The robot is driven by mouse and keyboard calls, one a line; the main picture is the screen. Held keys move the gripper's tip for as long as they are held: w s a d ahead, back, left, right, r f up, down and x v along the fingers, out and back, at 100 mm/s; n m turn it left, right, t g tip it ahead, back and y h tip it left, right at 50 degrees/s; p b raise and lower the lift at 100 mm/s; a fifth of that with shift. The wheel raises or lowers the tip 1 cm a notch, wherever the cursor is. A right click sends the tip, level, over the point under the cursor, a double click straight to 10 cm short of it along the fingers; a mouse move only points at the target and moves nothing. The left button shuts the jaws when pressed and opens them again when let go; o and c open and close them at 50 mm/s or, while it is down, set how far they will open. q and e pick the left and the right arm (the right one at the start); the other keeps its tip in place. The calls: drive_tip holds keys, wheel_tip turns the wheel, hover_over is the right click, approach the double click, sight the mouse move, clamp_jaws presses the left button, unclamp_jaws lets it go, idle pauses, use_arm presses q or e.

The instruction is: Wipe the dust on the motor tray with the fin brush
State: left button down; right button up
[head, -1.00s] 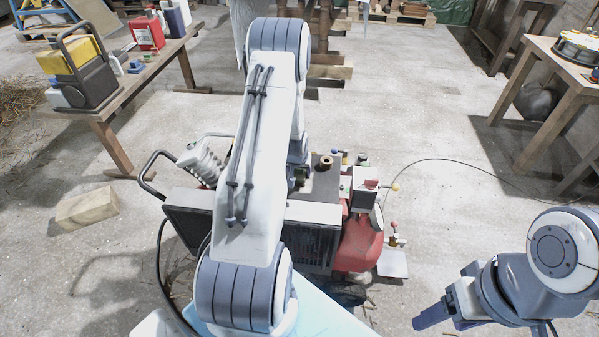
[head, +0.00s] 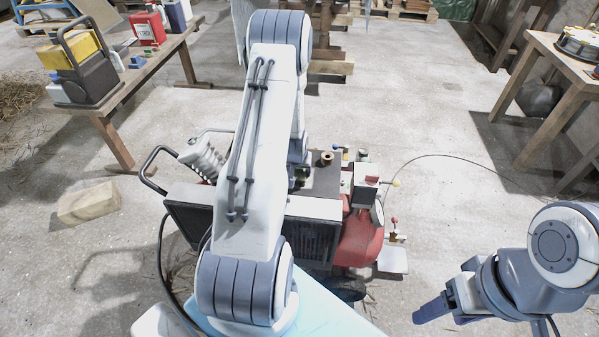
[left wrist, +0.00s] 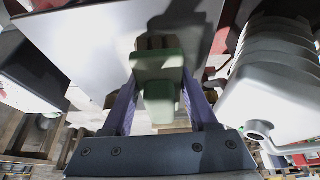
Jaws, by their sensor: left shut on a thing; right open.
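The fin brush (left wrist: 158,65) is a green block with dark bristles, held between the purple fingers of my left gripper (left wrist: 160,88) in the left wrist view. Its bristles point at a flat grey plate (left wrist: 85,40), which looks like the motor tray; I cannot tell whether they touch. Dust cannot be made out there. In the head view my left arm hides most of this gripper, and a bit of green shows beside the arm above the machine's dark flat top (head: 325,180). My right gripper (head: 432,311) is open and empty, low at the right.
The machine has a red tank (head: 360,240), a black grille and a bent handle (head: 150,165). A wooden block (head: 88,204) lies on the floor at left. Benches stand at left (head: 120,110) and right (head: 550,75). A thin cable (head: 440,157) crosses the floor.

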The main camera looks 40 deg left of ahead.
use_arm(q)
drive_tip(key=shift+w+a+r, duration=0.1)
drive_tip(key=shift+w+a, duration=0.35)
drive_tip(key=shift+w, duration=0.35)
drive_tip(key=shift+s+d, duration=0.4)
drive_tip(key=shift+s, duration=0.25)
drive_tip(key=shift+s+d, duration=0.4)
drive_tip(key=shift+s, duration=0.35)
drive_tip(key=shift+w+a+f, duration=0.15)
drive_tip(key=shift+w+a, duration=0.25)
drive_tip(key=shift+w, duration=0.3)
drive_tip(key=shift+w+a+f, duration=0.1)
drive_tip(key=shift+w+a, duration=0.3)
drive_tip(key=shift+w, duration=0.25)
drive_tip(key=shift+s+d+r+p, duration=0.1)
drive_tip(key=shift+s+d, duration=0.2)
drive_tip(key=shift+s, duration=0.2)
drive_tip(key=shift+s+d+f+p, duration=0.1)
drive_tip(key=shift+s+d, duration=0.2)
drive_tip(key=shift+s, duration=0.2)
drive_tip(key=shift+s+d+r+p, duration=0.1)
drive_tip(key=shift+s+d, duration=0.2)
drive_tip(key=shift+s, duration=0.2)
drive_tip(key=shift+w+r, duration=0.1)
drive_tip(key=shift+w+a+r+p, duration=0.1)
drive_tip(key=shift+r+p, duration=2.35)
drive_tip(key=shift+r, duration=0.55)
